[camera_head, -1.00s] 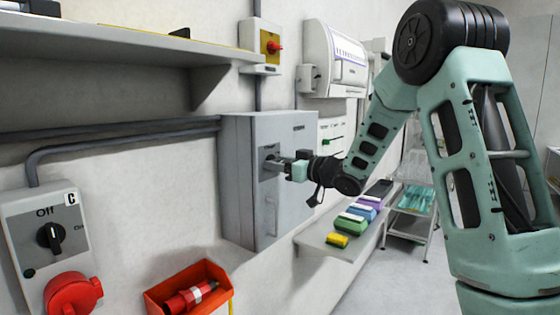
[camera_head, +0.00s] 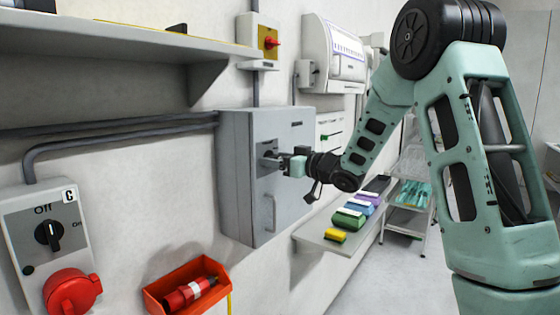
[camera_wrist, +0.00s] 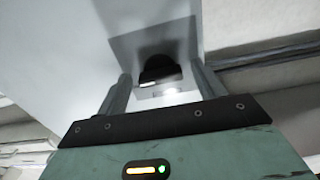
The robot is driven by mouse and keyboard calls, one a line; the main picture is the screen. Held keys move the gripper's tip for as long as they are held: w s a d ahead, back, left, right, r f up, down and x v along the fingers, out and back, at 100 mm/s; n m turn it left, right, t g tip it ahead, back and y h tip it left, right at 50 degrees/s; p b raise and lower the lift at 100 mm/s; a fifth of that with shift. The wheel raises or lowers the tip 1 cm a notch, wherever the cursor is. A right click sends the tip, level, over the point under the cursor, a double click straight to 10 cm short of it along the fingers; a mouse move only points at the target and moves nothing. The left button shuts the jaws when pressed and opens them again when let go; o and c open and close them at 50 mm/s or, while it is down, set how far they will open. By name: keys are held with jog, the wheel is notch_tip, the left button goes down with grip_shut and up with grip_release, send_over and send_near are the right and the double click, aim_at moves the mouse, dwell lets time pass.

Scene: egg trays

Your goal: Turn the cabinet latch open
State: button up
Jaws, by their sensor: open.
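A grey wall cabinet (camera_head: 235,170) hangs in the middle of the head view, its door shut as far as I can see. A dark latch (camera_head: 268,160) sits on a darker plate on its front, above a bar handle (camera_head: 268,213). My gripper (camera_head: 282,162) points at the latch from the right and hides part of it. In the wrist view the black latch knob (camera_wrist: 159,68) lies beyond and between the two fingers of my gripper (camera_wrist: 160,88). The fingers are apart. I cannot tell whether they touch the knob.
A switch box (camera_head: 45,235) with a red socket is at lower left, beside an orange bin (camera_head: 187,290). A shelf (camera_head: 110,55) juts out at upper left. A low shelf (camera_head: 318,238) with coloured packs stands right of the cabinet.

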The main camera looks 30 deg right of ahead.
jog(key=b+v, duration=0.5)
jog(key=v, duration=1.2)
jog(key=shift+s, duration=0.2)
jog(key=shift+d, duration=0.1)
jog(key=w+a+f+g+h, duration=0.25)
jog(key=w+a+f, duration=0.35)
jog(key=a, duration=0.4)
jog(key=s+a+f+g+h, duration=0.1)
jog(key=s+a+f+g, duration=0.15)
jog(key=a, duration=0.35)
jog(key=s+a+f+g+h, duration=0.1)
jog(key=a+f+g, duration=0.1)
jog(key=a+f, duration=0.3)
jog(key=s+a+f+n+g, duration=0.1)
jog(key=s+a+f+g, duration=0.1)
jog(key=s, duration=0.6)
jog(key=s+a+f+n+g, duration=0.1)
jog(key=s+a+f+g, duration=0.2)
jog(key=s+a, duration=0.4)
jog(key=s+a+f+n+g+h, duration=0.1)
jog(key=s+a+g, duration=0.3)
jog(key=s, duration=0.6)
jog(key=shift+s+a+f+n+g, duration=0.4)
jog(key=shift+f+n+g, duration=0.1)
jog(key=shift+f, duration=0.35)
